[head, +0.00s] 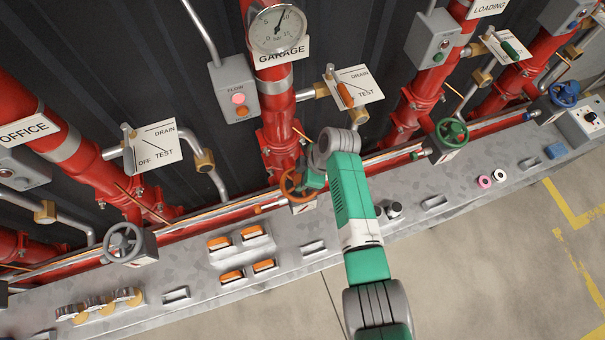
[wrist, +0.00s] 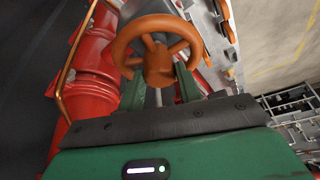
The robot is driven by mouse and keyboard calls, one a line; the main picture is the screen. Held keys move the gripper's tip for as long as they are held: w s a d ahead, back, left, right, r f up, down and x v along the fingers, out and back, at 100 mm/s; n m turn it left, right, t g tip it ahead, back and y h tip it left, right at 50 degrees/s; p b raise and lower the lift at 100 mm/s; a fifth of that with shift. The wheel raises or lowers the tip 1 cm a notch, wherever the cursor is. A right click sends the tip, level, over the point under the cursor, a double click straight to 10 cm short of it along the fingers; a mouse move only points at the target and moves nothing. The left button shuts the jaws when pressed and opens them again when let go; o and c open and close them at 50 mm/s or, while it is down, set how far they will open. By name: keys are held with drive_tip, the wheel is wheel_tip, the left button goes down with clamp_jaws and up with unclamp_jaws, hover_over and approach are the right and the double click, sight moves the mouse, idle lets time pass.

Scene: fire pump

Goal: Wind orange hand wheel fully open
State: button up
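The orange hand wheel (head: 287,184) is on the red pipework below the GARAGE gauge, partly hidden by my gripper (head: 308,181) in the head view. In the wrist view the orange hand wheel (wrist: 158,22) stands straight ahead, its upper rim, hub and spokes showing. The two green fingers of my gripper (wrist: 160,88) stand apart, one on each side below the hub, with a grey rod visible between them. They are at the wheel's lower part. Whether they touch the rim or spokes is hidden.
A copper tube (wrist: 65,75) and red pipe (wrist: 95,65) run close on the left in the wrist view. A grey wheel (head: 123,242) and a green wheel (head: 452,132) sit farther along the line. The grey ledge (head: 340,240) carries orange switches (head: 233,276).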

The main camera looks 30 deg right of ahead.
drive_tip(key=shift+w+d, duration=0.1)
drive_tip(key=shift+c, duration=1.3)
drive_tip(key=shift+w+f+n+b, duration=0.1)
drive_tip(key=shift+f+n+b, duration=0.15)
drive_tip(key=shift+n+b, duration=0.55)
drive_tip(key=n+g+b, duration=0.1)
drive_tip(key=n+b, duration=0.1)
drive_tip(key=b, duration=0.1)
drive_tip(key=n+g+b, duration=0.1)
drive_tip(key=n+b, duration=0.1)
drive_tip(key=b, duration=0.1)
drive_tip(key=shift+w+y, duration=0.15)
drive_tip(key=shift+y, duration=0.15)
drive_tip(key=shift+n+g+b, duration=0.3)
drive_tip(key=shift+n+b, duration=0.5)
drive_tip(key=shift+b, duration=0.15)
drive_tip(key=shift+r+n, duration=0.3)
drive_tip(key=shift+n, duration=0.1)
drive_tip(key=shift+f+b, duration=0.1)
drive_tip(key=shift+b, duration=0.35)
